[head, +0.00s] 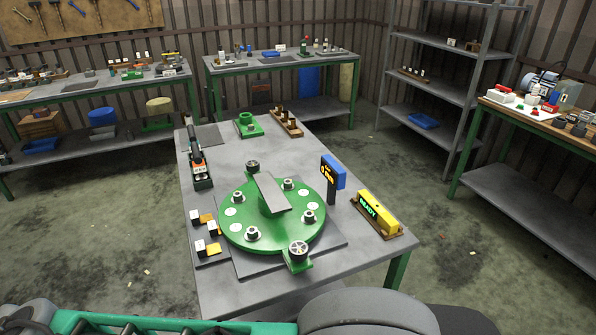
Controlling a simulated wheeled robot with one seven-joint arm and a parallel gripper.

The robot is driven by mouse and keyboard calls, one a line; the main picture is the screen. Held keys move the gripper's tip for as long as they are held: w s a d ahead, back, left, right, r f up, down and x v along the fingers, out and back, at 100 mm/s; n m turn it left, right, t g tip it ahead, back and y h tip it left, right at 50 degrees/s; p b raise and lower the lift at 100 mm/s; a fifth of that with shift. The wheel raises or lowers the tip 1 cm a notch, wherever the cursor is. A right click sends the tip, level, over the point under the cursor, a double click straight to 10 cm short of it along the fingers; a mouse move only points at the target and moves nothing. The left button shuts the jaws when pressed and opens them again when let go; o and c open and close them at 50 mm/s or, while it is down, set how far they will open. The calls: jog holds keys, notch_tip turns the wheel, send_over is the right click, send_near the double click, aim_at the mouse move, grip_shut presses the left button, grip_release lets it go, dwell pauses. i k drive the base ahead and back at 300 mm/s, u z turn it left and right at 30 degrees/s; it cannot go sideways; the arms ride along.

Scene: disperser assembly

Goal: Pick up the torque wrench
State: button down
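A long dark tool with orange and pale parts, which looks like the torque wrench (194,152), is at the left edge of the near table (345,262). It lies lengthwise along that edge, its far end toward the back and its near end at a dark green-and-black block. I cannot tell whether it rests in a holder. Green and dark grey parts of my own body show along the bottom edge, but no gripper fingers are visible there.
A green round disperser plate (265,237) with several bolts fills the table's middle. Right of it stand a blue post-mounted display (333,173) and a yellow READY box (379,213). Small black-and-orange blocks (208,248) lie at front left. A green part (248,125) and bolt rack (287,123) are behind.

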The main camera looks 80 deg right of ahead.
aim_at(199, 167)
jog(key=k, duration=0.15)
jog(key=u, duration=1.35)
jog(key=i, duration=1.1)
jog(key=z, duration=4.85)
jog(key=i, duration=0.5)
jog(key=u, duration=0.05)
